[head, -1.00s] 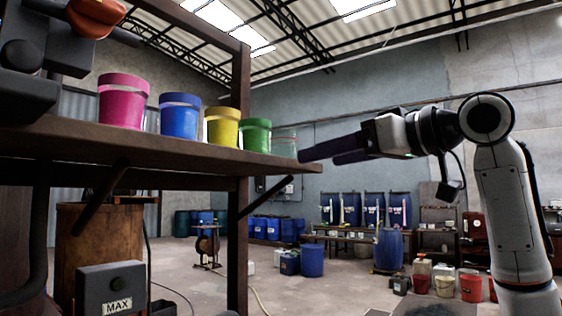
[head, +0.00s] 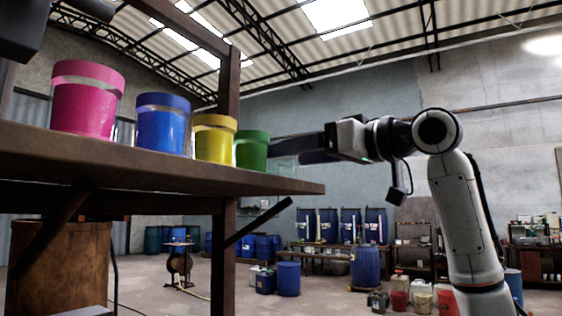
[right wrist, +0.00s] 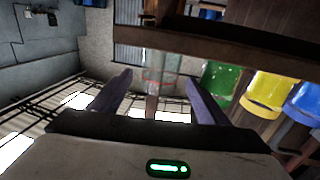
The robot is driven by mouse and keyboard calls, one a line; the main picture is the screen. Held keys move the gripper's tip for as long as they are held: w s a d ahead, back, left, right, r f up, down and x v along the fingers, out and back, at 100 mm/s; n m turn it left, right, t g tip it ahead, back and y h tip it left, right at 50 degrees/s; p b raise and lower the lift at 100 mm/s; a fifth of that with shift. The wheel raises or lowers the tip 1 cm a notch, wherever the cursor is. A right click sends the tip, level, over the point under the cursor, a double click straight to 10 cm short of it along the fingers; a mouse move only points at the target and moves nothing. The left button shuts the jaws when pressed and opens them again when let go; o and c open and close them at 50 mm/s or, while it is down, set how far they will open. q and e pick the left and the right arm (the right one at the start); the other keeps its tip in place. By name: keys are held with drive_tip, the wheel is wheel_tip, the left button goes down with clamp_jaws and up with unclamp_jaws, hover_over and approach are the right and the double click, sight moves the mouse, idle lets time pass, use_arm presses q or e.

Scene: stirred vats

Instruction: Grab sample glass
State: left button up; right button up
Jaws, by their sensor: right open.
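The sample glass (right wrist: 160,68) is clear and see-through. In the right wrist view it stands ahead of and between my two fingertips, beside the green bucket (right wrist: 219,80). In the head view only a faint part of the glass (head: 284,168) shows at the shelf's right end, under and behind my fingers. My right gripper (right wrist: 158,82) is open, with dark purple fingers spread to either side of the glass's line. In the head view the right gripper (head: 275,150) reaches in from the right, its tips overlapping the green bucket's right edge. My left gripper is not in view.
Pink (head: 87,100), blue (head: 163,123) and yellow (head: 214,139) buckets stand in a row with the green one on the brown wooden shelf (head: 150,169). A shelf post (head: 229,90) rises behind them. Blue drums (head: 366,268) stand on the floor far behind.

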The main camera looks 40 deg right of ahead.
drive_tip(key=p+x, duration=0.1)
drive_tip(key=x, duration=0.3)
drive_tip(key=shift+w, duration=0.1)
drive_tip(key=c, duration=1.4)
drive_tip(key=shift+r, duration=0.1)
